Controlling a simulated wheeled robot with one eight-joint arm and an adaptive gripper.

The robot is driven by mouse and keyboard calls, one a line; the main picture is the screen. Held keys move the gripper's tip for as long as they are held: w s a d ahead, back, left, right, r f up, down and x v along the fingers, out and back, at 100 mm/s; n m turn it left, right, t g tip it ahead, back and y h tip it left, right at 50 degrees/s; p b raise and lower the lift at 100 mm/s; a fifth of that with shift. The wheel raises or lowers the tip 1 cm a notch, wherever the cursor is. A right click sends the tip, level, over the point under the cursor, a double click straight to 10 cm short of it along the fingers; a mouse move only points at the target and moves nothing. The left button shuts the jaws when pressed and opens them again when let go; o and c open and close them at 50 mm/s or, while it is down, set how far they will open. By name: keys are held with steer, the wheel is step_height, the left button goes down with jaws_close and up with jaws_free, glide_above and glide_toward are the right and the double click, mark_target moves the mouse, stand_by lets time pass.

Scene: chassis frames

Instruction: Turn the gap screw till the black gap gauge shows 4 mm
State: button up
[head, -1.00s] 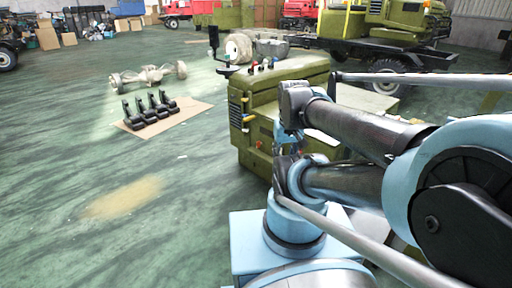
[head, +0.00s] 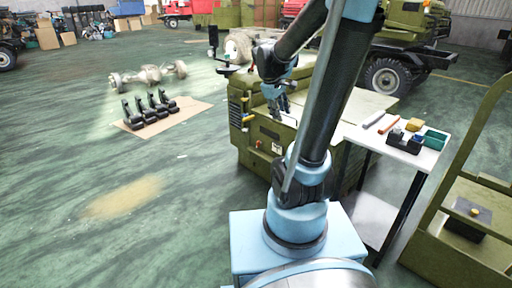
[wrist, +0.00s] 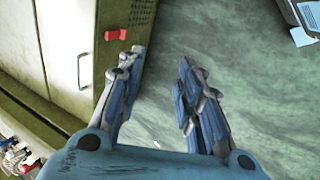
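My gripper (wrist: 160,60) is open and empty in the wrist view, its two blue-grey fingers spread over bare green floor. In the head view it shows small (head: 277,102) by the front of the olive machine (head: 262,135). I cannot make out the gap screw. A black upright piece (head: 213,36) stands at the machine's far left; I cannot tell whether it is the gap gauge, and no reading is legible.
A white side table (head: 375,138) at the right holds tools, a yellow block (head: 414,125) and a teal bin (head: 435,139). An olive frame (head: 455,235) stands at the far right. Black parts (head: 150,108) lie on cardboard at the left. The floor between is clear.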

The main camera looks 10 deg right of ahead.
steer(key=w+a+f+n+t+h, duration=0.1)
steer(key=w+a+f+n, duration=0.2)
steer(key=w, duration=0.7)
steer(key=w+a+f+n+h, duration=0.1)
steer(key=w+f+n+h, duration=0.2)
steer(key=w, duration=0.7)
steer(key=w+a+f+n+t, duration=0.1)
steer(key=w+a+f+n, duration=0.15)
steer(key=w+f, duration=0.45)
steer(key=w+a+f+n+t+h, duration=0.15)
steer(key=w+a+f+n, duration=0.35)
steer(key=w+f, duration=0.6)
steer(key=n+t+h, duration=0.2)
steer(key=n, duration=0.2)
glide_toward(257, 144)
steer(key=x, duration=0.9)
steer(key=shift+w+d+f, duration=0.1)
steer(key=shift+w+d, duration=0.05)
steer(key=shift+w, duration=0.2)
jaws_close()
